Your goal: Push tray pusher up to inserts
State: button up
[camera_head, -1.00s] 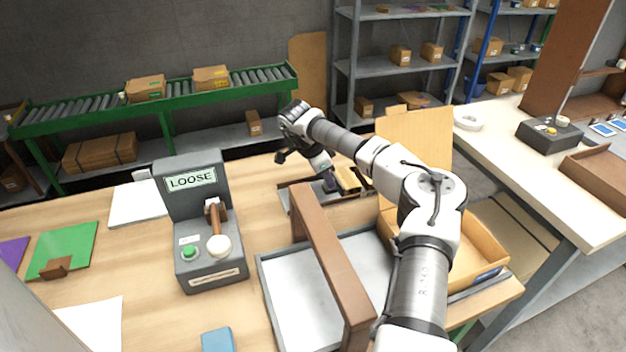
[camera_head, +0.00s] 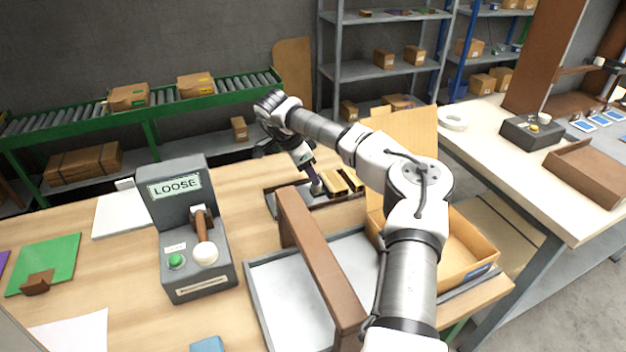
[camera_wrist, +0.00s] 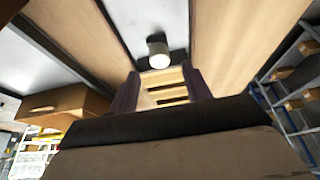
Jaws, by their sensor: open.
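A shallow grey tray (camera_head: 284,203) lies on the wooden bench beyond the brown beam. Yellow-tan inserts (camera_head: 336,181) sit in its right part, and they show in the wrist view (camera_wrist: 165,88) between my fingers. A short grey knob with a pale end, seemingly the tray pusher (camera_head: 316,187), stands just left of the inserts. It also shows in the wrist view (camera_wrist: 158,52), ahead of the inserts. My gripper (camera_head: 312,181) points down over the tray close to the knob. Its dark fingers (camera_wrist: 160,83) are apart; whether they touch the knob or inserts cannot be told.
A brown beam (camera_head: 318,265) crosses a larger grey tray (camera_head: 275,300) in front. A cardboard box (camera_head: 470,255) stands right, under my arm. A grey "LOOSE" machine (camera_head: 183,225) with a green button stands left. Bench surface is clear around the far left of the tray.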

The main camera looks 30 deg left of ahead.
jog(key=b+v, duration=0.1)
jog(key=v, duration=0.9)
